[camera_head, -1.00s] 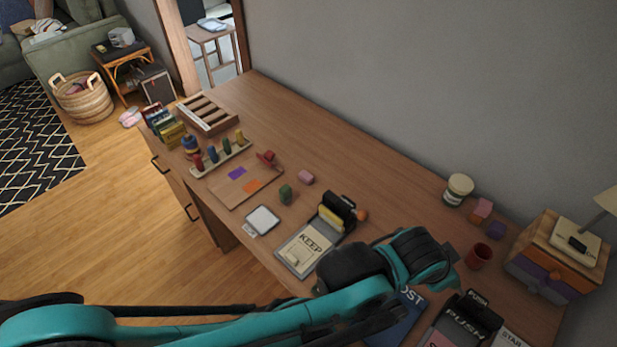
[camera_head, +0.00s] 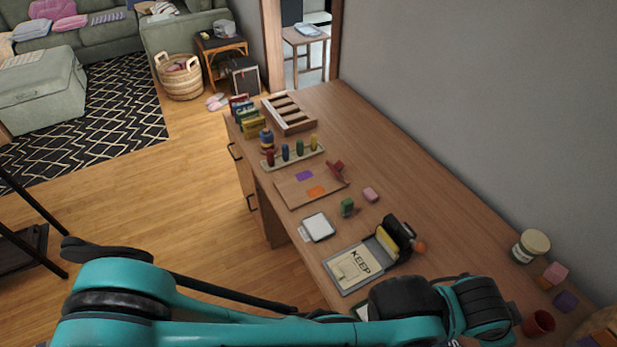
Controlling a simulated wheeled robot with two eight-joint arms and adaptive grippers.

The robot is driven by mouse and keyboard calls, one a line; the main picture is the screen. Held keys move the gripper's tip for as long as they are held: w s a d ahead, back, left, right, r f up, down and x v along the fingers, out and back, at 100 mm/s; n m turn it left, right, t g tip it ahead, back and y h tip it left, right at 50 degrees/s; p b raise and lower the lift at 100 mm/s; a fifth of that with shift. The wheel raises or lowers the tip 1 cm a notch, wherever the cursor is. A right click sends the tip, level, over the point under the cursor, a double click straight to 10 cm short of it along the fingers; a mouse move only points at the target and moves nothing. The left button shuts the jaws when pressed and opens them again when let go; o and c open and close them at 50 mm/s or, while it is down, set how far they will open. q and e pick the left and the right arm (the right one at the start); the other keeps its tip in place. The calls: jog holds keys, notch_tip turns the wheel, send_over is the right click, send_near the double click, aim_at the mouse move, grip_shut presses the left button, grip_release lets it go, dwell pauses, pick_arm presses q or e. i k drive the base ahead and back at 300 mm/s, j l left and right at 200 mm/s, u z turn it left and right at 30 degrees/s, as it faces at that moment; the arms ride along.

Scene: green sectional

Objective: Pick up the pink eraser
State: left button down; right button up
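A small pink block that looks like the eraser (camera_head: 371,194) lies on the wooden desk (camera_head: 440,215), to the right of a small green block (camera_head: 347,208). It is in plain sight and nothing touches it from above. One of my teal and black arms comes in from the lower left and crosses the bottom of the view, ending near the desk's front right part.
A clipboard-like KEEP tray (camera_head: 355,268), a white pad (camera_head: 318,226), a peg toy (camera_head: 293,156) and a wooden rack (camera_head: 288,114) stand on the desk. A jar (camera_head: 531,246) and red cup (camera_head: 538,323) are at the right. Bare desk lies behind the eraser.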

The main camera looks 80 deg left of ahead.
aim_at(368, 194)
jog(key=k+u, duration=0.1)
jog(key=u, duration=0.8)
